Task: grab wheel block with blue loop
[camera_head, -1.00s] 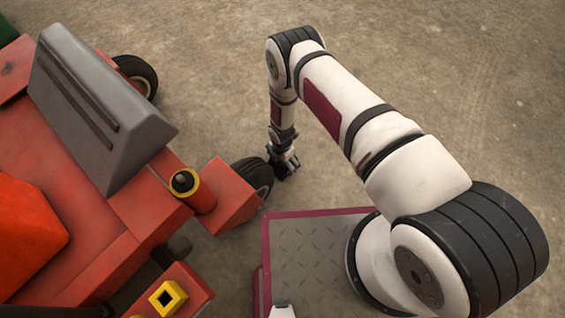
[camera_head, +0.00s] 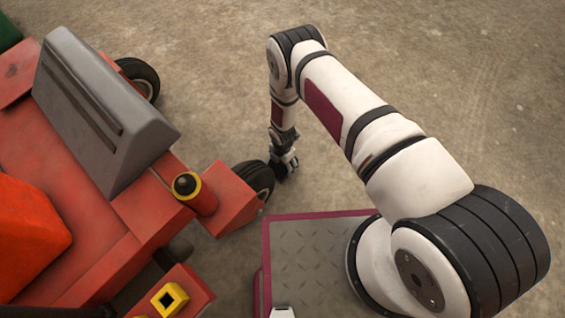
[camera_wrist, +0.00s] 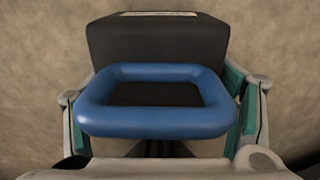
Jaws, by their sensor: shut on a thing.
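The wheel block is a dark block with a blue loop on it. In the wrist view, the black block (camera_wrist: 158,45) fills the upper middle, and its blue loop (camera_wrist: 155,130) lies across the front of it, between my fingers. My gripper (camera_wrist: 158,112) is shut on the wheel block, with a green-padded finger at each side. In the head view my gripper (camera_head: 284,166) is low by the floor, just right of a black tyre. The block cannot be made out there, hidden by the gripper and the wheel.
A red machine (camera_head: 85,230) with a grey sloped cover (camera_head: 100,110) fills the left. Its near black tyre (camera_head: 254,180) is close beside my gripper. A yellow-ringed post (camera_head: 187,186) stands on it. The concrete floor (camera_head: 440,90) behind and right of my arm is clear.

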